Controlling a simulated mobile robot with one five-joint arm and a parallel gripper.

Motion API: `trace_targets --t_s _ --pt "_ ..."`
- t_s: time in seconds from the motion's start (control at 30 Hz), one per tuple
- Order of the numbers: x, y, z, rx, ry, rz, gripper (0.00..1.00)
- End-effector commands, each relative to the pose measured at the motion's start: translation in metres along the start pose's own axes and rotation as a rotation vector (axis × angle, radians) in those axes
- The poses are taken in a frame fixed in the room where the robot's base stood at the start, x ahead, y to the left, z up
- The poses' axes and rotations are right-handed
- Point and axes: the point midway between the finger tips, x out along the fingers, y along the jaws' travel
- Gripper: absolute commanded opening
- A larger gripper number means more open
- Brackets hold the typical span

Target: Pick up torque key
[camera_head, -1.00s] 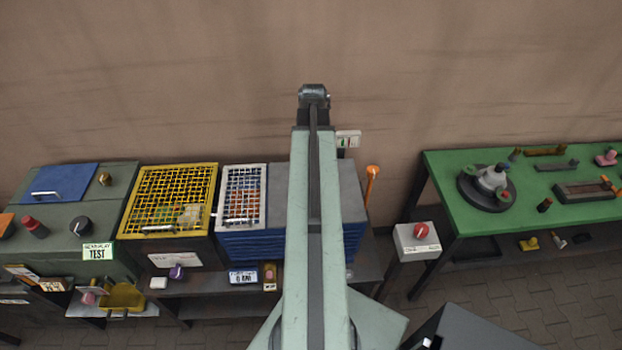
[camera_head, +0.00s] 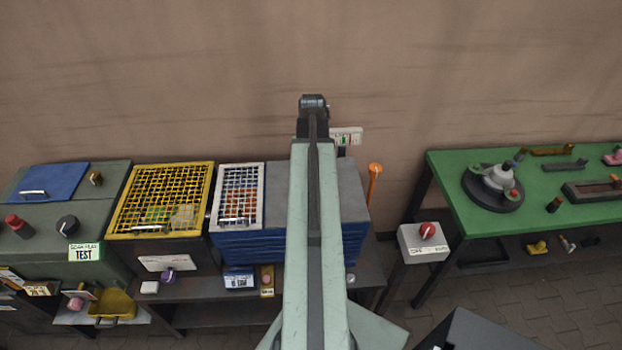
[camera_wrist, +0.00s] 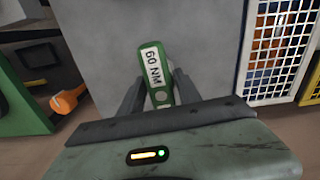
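The torque key (camera_wrist: 155,75) shows in the wrist view as a green piece with a white "60 NM" label. It lies between the two dark fingers of my gripper (camera_wrist: 158,82), which sit close against both its sides, so my gripper looks shut on it. Its near end reaches close to my palm. Behind it is the plain grey top of the blue drawer unit (camera_wrist: 208,45). In the head view my arm hides both my gripper and the key.
In the head view, a yellow mesh box (camera_head: 162,203) and a white mesh lid (camera_head: 239,197) stand left of my arm. An orange handle (camera_head: 374,184), a red-knob switch box (camera_head: 424,242) and a green table (camera_head: 535,212) are to the right.

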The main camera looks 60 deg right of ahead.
Motion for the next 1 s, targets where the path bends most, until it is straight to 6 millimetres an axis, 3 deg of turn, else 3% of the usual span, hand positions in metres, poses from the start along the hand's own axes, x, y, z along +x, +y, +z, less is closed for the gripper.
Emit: trace_targets --t_s 0.03,0.1,0.13,0.57,1.0 --pt "0.0 0.0 0.0 0.0 0.0 0.0 0.23" --pt "0.0 0.0 0.0 0.0 0.0 0.0 0.03" --pt "0.0 0.0 0.0 0.0 0.0 0.0 0.0" --pt "-0.008 -0.001 0.0 -0.001 0.0 0.0 0.0" --pt "-0.09 -0.001 0.0 -0.002 0.0 0.0 0.0"
